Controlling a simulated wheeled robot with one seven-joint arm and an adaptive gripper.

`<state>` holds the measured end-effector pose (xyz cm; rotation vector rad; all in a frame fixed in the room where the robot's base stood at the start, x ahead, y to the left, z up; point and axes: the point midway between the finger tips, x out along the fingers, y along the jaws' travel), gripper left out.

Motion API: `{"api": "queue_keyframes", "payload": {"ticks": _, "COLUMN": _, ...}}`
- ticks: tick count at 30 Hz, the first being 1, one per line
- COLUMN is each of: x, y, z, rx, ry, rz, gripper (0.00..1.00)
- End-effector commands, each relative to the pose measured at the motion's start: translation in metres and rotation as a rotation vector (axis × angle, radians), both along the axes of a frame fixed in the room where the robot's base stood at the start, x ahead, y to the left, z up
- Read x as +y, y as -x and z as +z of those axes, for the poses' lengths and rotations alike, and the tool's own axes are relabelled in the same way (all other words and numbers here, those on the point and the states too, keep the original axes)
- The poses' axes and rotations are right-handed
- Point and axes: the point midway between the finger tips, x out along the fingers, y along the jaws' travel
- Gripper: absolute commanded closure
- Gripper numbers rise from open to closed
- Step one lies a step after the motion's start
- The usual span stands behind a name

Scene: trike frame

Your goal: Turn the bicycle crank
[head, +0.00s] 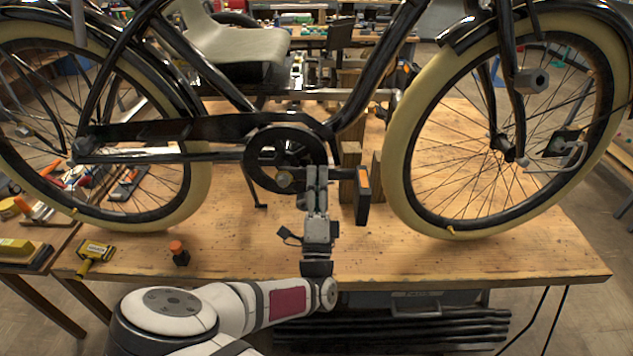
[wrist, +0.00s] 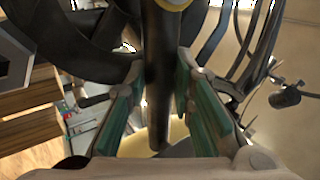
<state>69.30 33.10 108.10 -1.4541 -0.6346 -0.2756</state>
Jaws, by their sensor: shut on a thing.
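The bicycle crank (head: 343,173) runs to the right from the black chainring (head: 258,160) in the head view. A dark pedal with an orange end (head: 362,198) hangs at its outer end. My gripper (head: 317,172) is at the crank, between the chainring's hub and the pedal, and is shut on the crank. In the wrist view, the green-padded fingers (wrist: 165,105) stand on either side of a dark bar (wrist: 161,75), which looks like the crank arm. The exact contact is hard to see there. My gripper hides part of the crank in the head view.
The black bicycle frame (head: 365,95) stands over a wooden workbench (head: 330,250), with cream-tyred wheels at left and right. Wooden blocks (head: 349,158) stand just behind the pedal. A small orange-topped bottle (head: 179,254) and a yellow tool (head: 95,252) lie front left. The bench's front right is clear.

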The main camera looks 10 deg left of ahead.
Motion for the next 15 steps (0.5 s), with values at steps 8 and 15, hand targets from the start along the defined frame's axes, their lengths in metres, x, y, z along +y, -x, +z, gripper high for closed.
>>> {"api": "queue_keyframes", "payload": {"ticks": 8, "x": 0.001, "y": 0.0006, "z": 0.0013, "rx": -0.004, "ry": 0.005, "rz": 0.002, "gripper": 1.0}}
{"api": "queue_keyframes", "payload": {"ticks": 15, "x": 0.0008, "y": 0.0005, "z": 0.0013, "rx": -0.004, "ry": 0.004, "rz": 0.002, "gripper": 0.58}}
